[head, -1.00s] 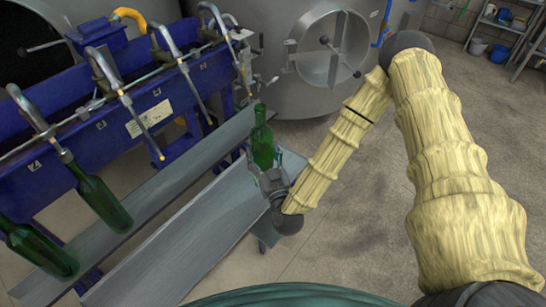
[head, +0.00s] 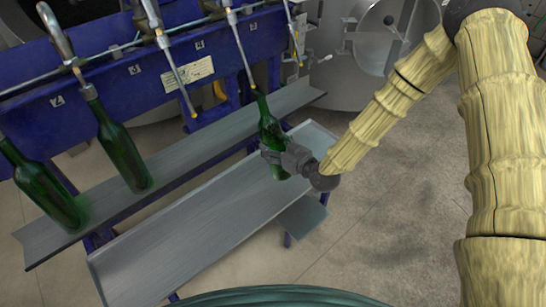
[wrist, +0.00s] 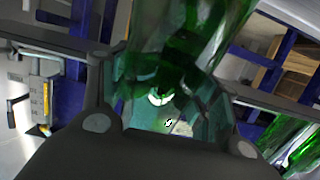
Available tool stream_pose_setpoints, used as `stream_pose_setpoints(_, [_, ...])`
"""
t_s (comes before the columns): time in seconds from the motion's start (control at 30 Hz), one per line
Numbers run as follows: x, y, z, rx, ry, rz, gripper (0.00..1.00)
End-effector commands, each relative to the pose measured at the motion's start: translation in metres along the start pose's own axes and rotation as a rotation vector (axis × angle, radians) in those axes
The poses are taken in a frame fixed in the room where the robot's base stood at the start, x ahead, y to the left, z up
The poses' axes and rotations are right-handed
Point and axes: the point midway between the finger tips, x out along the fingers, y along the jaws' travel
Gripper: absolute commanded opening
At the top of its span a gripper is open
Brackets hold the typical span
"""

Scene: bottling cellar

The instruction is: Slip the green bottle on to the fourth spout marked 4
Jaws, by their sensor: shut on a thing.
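My gripper (head: 277,160) is shut around the body of the green bottle (head: 269,124). The bottle leans slightly, its neck up and a little left. The tube of the fourth spout (head: 243,52) comes down to its mouth; I cannot tell whether the tip is inside. The plate left of this tube, seemingly marked 4 (head: 200,45), is small and hard to read. In the wrist view the held bottle (wrist: 190,35) fills the upper middle between the fingers (wrist: 168,100).
Two green bottles, one far left (head: 40,187) and one under the second spout (head: 121,150), stand on the grey shelf (head: 190,150). The third spout (head: 175,70) and fifth spout (head: 293,35) hang empty on either side. A lower tray (head: 190,235) lies in front, clear.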

Motion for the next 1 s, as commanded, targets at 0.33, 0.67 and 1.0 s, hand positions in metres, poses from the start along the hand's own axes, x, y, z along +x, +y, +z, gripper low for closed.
stream_pose_setpoints(0.33, [0.009, -0.002, 0.008, -0.01, -0.031, -0.035, 0.22])
stream_pose_setpoints(0.67, [0.011, -0.003, -0.004, -0.01, -0.029, -0.034, 0.22])
stream_pose_setpoints(1.0, [0.012, -0.003, -0.005, -0.01, -0.03, -0.034, 0.22])
